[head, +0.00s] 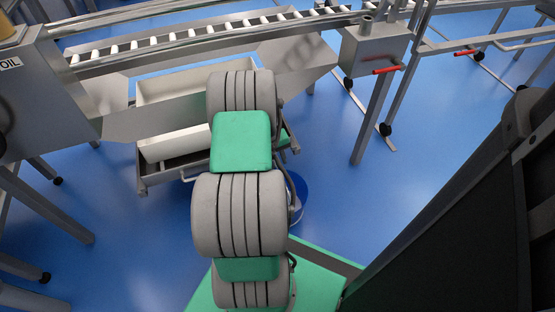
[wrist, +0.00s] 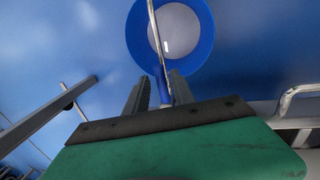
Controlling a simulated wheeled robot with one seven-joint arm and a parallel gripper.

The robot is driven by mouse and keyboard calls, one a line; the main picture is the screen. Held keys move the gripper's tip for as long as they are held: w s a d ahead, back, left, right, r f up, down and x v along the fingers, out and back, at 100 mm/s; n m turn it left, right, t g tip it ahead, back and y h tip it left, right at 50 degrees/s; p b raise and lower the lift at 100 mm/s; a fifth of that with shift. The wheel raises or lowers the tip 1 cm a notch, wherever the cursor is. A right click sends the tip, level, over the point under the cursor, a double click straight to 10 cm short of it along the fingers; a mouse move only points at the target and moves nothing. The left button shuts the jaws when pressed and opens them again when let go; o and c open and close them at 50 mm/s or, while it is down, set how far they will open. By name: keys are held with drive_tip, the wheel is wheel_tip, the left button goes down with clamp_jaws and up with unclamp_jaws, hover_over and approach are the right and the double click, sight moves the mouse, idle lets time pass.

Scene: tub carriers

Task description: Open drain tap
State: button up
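In the wrist view my gripper (wrist: 159,80) shows two dark fingers standing apart. A thin metal rod with a blue end (wrist: 164,82) lies between them in the picture, closer to the right finger. I see a gap on its left side and cannot tell whether the right finger touches it. I cannot tell for sure whether this rod is the drain tap's lever. Beyond it is a round blue bucket (wrist: 137,38) with a pale inside. In the head view the bucket (head: 298,208) is mostly hidden behind my arm, and so is my gripper.
A steel trough (head: 290,62) with a roller conveyor (head: 130,49) stands across the back. A pale tub (head: 187,82) shows behind my arm. Red handles (head: 387,70) (head: 467,53) stick out at upper right.

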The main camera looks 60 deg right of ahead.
drive_tip(key=shift+o, duration=0.5)
wheel_tip(320, 180, up, 8)
drive_tip(key=w+a+p, duration=0.1)
drive_tip(key=p, duration=0.2)
drive_tip(key=shift+f, duration=0.15)
